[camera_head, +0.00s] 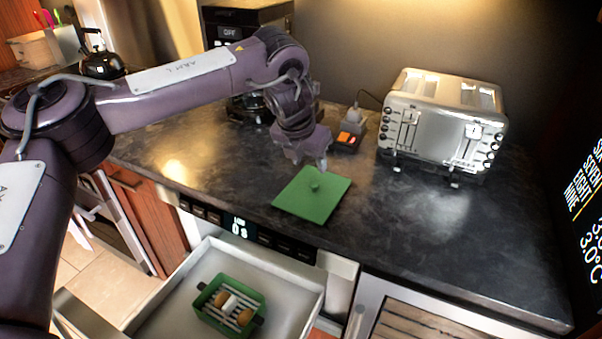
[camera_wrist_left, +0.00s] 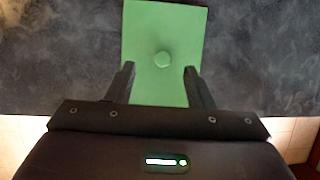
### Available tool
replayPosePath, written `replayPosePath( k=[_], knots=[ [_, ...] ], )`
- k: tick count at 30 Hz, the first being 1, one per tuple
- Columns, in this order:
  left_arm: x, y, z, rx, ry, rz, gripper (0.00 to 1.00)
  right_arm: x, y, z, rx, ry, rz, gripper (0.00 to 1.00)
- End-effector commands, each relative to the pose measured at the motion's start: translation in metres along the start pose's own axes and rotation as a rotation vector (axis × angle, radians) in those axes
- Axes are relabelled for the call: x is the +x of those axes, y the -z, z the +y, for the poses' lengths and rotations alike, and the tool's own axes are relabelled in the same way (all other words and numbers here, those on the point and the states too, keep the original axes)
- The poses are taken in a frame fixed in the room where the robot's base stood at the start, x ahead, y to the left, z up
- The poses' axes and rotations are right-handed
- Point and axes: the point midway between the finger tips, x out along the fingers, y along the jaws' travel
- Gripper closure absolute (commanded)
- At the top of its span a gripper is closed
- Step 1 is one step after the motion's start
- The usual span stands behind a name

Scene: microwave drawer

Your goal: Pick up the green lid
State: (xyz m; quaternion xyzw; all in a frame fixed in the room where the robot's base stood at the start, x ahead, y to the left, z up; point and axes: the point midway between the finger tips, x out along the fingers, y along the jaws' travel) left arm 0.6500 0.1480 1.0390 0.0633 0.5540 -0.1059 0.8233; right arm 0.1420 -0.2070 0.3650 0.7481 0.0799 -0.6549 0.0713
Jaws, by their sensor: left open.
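The green lid (camera_head: 313,199) is a flat square with a small round knob on top. It lies on the dark countertop near the front edge. My left gripper (camera_head: 312,166) is just above the lid's far side in the head view, pointing down. In the left wrist view the green lid (camera_wrist_left: 163,28) shows beyond the fingers, with its knob (camera_wrist_left: 162,59) lined up between the two fingertips. The left gripper (camera_wrist_left: 158,72) is open and empty, with a finger on either side of the knob. My right gripper is not in view.
Below the counter, the open drawer (camera_head: 290,290) holds a green container (camera_head: 262,292) with food in it. A silver toaster (camera_head: 440,125) stands to the right of the lid. A small dark item with orange parts (camera_head: 347,138) sits behind the lid.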

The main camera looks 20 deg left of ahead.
Motion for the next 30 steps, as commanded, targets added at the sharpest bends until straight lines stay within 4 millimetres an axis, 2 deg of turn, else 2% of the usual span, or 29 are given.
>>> replayPosePath(
  k=[9, 11, 14, 18, 23, 27, 30],
  knots=[
    [0.029, 0.003, 0.001, 0.005, -0.006, 0.004, 0.52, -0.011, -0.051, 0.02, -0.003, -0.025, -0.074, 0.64],
    [0.036, 0.006, 0.001, 0.005, -0.005, 0.005, 0.52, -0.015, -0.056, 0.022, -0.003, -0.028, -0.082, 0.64],
    [0.051, 0.011, 0.0, 0.005, -0.006, 0.006, 0.52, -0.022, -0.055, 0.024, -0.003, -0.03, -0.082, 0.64],
    [0.07, 0.011, 0.0, 0.003, -0.006, 0.004, 0.52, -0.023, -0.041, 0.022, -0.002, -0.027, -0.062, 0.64],
    [0.076, 0.011, 0.0, 0.004, -0.005, 0.0, 0.52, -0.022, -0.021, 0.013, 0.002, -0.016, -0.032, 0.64],
    [0.076, 0.011, 0.0, 0.004, -0.005, 0.001, 0.52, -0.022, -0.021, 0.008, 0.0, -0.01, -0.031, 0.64],
    [0.076, 0.011, 0.0, 0.004, -0.005, 0.001, 0.65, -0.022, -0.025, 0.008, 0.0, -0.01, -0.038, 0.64]
  ],
)
